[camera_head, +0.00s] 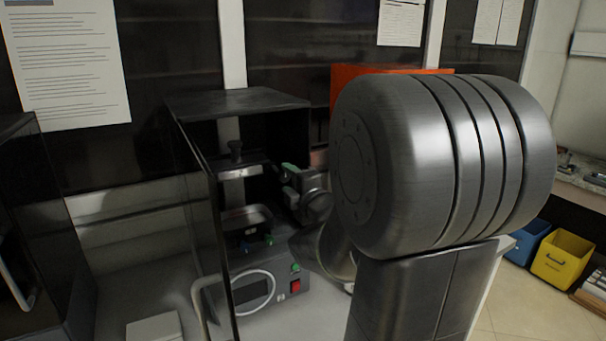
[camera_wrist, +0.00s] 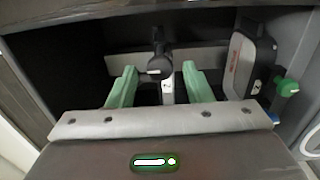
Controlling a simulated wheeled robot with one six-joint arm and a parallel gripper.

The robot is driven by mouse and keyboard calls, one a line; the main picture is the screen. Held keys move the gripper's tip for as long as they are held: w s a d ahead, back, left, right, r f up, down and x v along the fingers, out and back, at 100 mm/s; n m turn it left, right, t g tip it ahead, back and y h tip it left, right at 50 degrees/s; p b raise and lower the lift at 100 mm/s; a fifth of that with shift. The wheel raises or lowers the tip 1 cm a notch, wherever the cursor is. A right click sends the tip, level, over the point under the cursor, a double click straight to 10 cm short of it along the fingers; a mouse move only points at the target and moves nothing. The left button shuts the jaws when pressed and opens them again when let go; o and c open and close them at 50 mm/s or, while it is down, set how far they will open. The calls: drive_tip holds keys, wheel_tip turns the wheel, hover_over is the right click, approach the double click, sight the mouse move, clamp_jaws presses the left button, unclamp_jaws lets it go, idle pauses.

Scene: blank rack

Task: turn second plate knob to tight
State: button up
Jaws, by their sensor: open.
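A black knob (camera_wrist: 158,66) with a pale mark on its end shows in the wrist view, ahead of and between my green fingers. My gripper (camera_wrist: 160,82) is open; contact with the knob cannot be judged. In the head view a dark knob (camera_head: 235,149) stands above a pale metal bar (camera_head: 239,172) inside an open-fronted dark enclosure (camera_head: 240,102). My gripper (camera_head: 289,170) is inside the enclosure, right of that knob, partly hidden by my arm. I cannot tell which knob is the second plate knob.
Right of my fingers, the wrist view shows a grey rounded part (camera_wrist: 241,65) and a green-ended piece (camera_wrist: 287,88). A control box with a red switch (camera_head: 296,286) sits low in the enclosure. Blue (camera_head: 530,240) and yellow (camera_head: 564,257) bins stand at the right.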

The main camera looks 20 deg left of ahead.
sight(286, 178)
drive_tip(key=shift+x, duration=1.55)
drive_tip(key=c, duration=0.9)
drive_tip(key=shift+c, duration=0.2)
